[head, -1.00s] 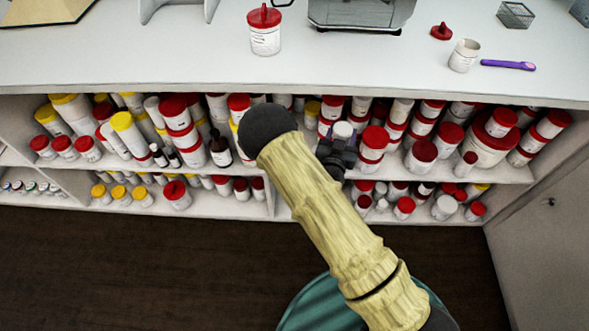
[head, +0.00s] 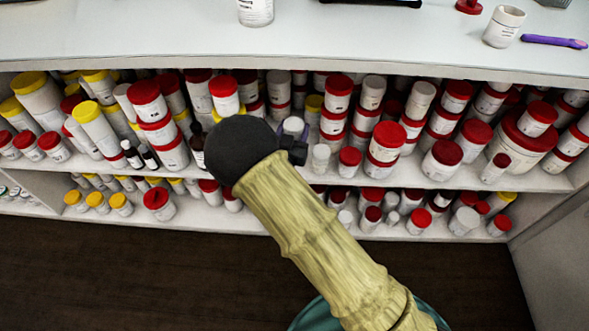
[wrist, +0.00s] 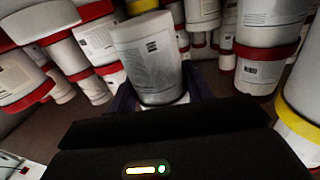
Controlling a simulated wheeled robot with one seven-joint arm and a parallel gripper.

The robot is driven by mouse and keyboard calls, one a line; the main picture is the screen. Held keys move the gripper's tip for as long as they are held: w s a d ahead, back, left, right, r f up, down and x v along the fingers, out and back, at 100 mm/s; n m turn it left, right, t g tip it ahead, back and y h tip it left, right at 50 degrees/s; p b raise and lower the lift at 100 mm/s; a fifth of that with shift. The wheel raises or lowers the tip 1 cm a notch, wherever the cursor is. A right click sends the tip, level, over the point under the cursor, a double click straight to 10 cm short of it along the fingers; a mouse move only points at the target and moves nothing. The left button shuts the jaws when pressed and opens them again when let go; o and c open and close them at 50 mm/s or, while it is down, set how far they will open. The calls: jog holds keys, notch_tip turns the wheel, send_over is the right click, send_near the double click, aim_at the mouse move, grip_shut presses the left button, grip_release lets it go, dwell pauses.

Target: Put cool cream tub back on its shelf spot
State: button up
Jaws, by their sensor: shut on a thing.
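My gripper (wrist: 156,90) is shut on a white tub (wrist: 147,52) with a printed label, which I take to be the cool cream tub. The tub stands between the dark fingers and leans slightly in the wrist view. In the head view my gripper (head: 292,142) is at the upper shelf, partly behind my arm, and only a small pale part of the tub (head: 293,126) shows. The upper shelf (head: 450,181) holds many white tubs with red, yellow or white lids. Whether the held tub touches the shelf cannot be told.
Red-lidded tubs crowd close on the left (wrist: 98,40) and right (wrist: 262,70) in the wrist view. A yellow-rimmed tub (wrist: 298,128) is near at the lower right. The counter (head: 150,35) overhangs the shelves. Bare shelf shows low between the tubs.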

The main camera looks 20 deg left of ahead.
jog(key=shift+s+d, duration=0.1)
jog(key=shift+d, duration=0.05)
jog(key=shift+s+a+f, duration=0.15)
jog(key=shift+a, duration=0.05)
jog(key=f, duration=0.1)
jog(key=f+b, duration=0.1)
jog(key=f, duration=0.1)
jog(key=f+b, duration=0.1)
jog(key=f, duration=0.1)
jog(key=shift+s+a+f, duration=0.25)
jog(key=shift+a, duration=0.05)
jog(key=shift+w+d+f, duration=0.1)
jog(key=shift+d+f, duration=0.05)
jog(key=shift+w, duration=0.1)
